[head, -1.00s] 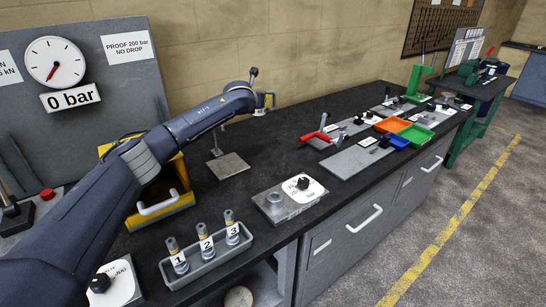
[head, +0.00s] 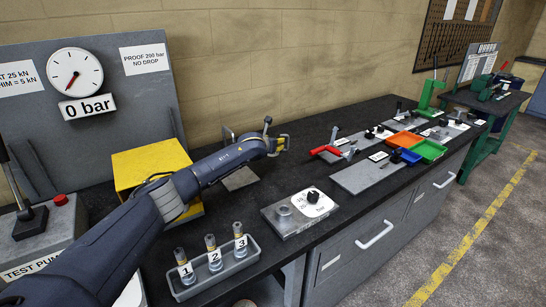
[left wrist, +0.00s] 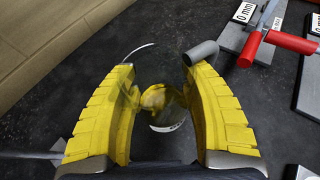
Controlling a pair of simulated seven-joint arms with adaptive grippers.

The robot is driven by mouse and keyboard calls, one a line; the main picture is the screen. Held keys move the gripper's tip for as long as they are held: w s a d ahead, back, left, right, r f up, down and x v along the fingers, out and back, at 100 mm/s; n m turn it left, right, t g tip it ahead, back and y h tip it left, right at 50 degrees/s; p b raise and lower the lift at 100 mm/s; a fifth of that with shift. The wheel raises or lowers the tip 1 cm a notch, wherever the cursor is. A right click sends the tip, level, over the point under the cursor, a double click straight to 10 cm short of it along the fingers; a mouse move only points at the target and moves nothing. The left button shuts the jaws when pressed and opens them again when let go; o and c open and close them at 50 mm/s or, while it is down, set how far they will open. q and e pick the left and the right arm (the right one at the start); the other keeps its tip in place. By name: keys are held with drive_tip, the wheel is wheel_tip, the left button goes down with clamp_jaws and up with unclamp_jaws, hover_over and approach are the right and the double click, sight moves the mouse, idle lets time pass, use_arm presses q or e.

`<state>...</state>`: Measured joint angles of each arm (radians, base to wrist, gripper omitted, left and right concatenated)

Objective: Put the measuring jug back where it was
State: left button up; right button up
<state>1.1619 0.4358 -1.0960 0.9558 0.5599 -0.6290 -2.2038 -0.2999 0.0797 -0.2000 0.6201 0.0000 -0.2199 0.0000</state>
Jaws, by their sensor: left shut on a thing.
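My left gripper (head: 282,143) is low over the back part of the dark bench, to the left of the red-handled tool. In the left wrist view its yellow fingers (left wrist: 160,105) are closed around the measuring jug (left wrist: 158,98), which is clear with something yellowish showing through it. The jug's outline is faint, and I cannot tell whether its base touches the bench. In the head view the jug is not clearly visible at the gripper. My right gripper is in neither view.
A red-handled tool (head: 325,150) stands right of my gripper; its red handle shows in the left wrist view (left wrist: 290,40). A grey cylinder (left wrist: 200,52) is close to the right fingertip. A tray of numbered cylinders (head: 215,262) and a yellow box (head: 150,165) are nearer.

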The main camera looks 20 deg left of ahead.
sight(273, 155)
use_arm(q)
drive_tip(key=shift+f, duration=3.3)
drive_tip(key=shift+f, duration=0.15)
drive_tip(key=o, duration=1.4)
drive_tip(key=shift+c, duration=0.2)
drive_tip(key=shift+s, duration=0.1)
drive_tip(key=v, duration=1.2)
